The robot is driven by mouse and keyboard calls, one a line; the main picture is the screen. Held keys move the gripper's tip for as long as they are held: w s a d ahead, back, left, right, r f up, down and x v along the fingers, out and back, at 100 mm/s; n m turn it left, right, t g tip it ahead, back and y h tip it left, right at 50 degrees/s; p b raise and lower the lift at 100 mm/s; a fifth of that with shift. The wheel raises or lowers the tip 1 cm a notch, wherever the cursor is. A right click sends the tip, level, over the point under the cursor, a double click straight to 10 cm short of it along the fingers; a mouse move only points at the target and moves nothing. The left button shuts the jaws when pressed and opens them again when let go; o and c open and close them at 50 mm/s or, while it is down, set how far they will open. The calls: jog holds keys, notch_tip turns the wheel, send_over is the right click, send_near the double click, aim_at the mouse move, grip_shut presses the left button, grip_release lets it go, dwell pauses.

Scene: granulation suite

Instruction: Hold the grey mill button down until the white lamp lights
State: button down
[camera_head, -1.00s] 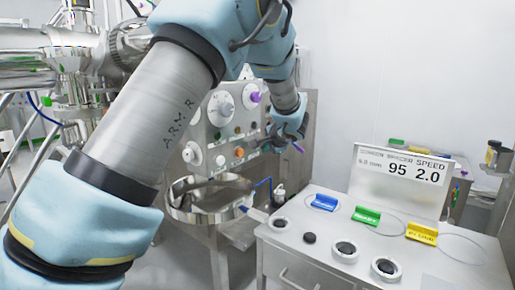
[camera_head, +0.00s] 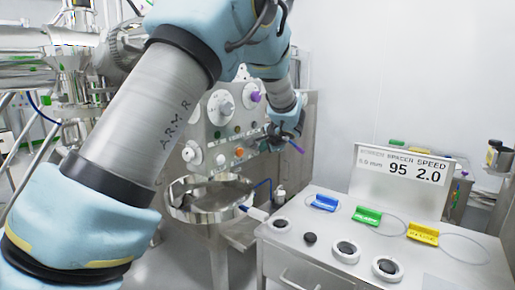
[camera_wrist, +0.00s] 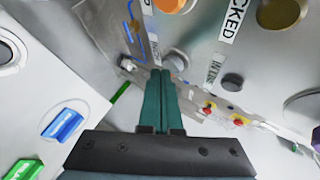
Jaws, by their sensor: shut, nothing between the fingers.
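My gripper (camera_wrist: 160,76) is shut and empty, its two teal fingers pressed together. In the wrist view, a round grey button (camera_wrist: 177,61) on the metal panel is just beyond and right of the fingertips. I cannot tell whether they touch it. In the head view, my gripper (camera_head: 285,132) is at the right side of the upright control panel (camera_head: 222,148), and its fingertips and the grey button are not clear there. I cannot pick out the white lamp for certain or see whether it is lit.
The panel also carries an orange button (camera_wrist: 171,4), an amber round part (camera_wrist: 279,14) and a black button (camera_wrist: 232,82). A steel bowl (camera_head: 181,211) stands below it. The bench at right holds blue (camera_head: 324,203), green (camera_head: 367,216) and yellow (camera_head: 423,234) tagged pieces.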

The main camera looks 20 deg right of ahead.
jog(key=shift+w+a, duration=0.25)
jog(key=shift+w, duration=0.15)
dwell(1.7)
jog(key=shift+s+b, duration=0.1)
jog(key=shift+b, duration=0.25)
jog(key=shift+s+d+b, duration=0.35)
jog(key=shift+s+d, duration=0.15)
jog(key=shift+s, duration=0.25)
jog(key=shift+s, duration=0.1)
jog(key=s+d+b, duration=0.1)
jog(key=s, duration=0.1)
jog(key=s+d, duration=0.1)
jog(key=s, duration=0.1)
jog(key=shift+d+b, duration=0.2)
jog(key=shift+b, duration=0.15)
jog(key=shift+s+r, duration=0.1)
jog(key=shift+r, duration=0.05)
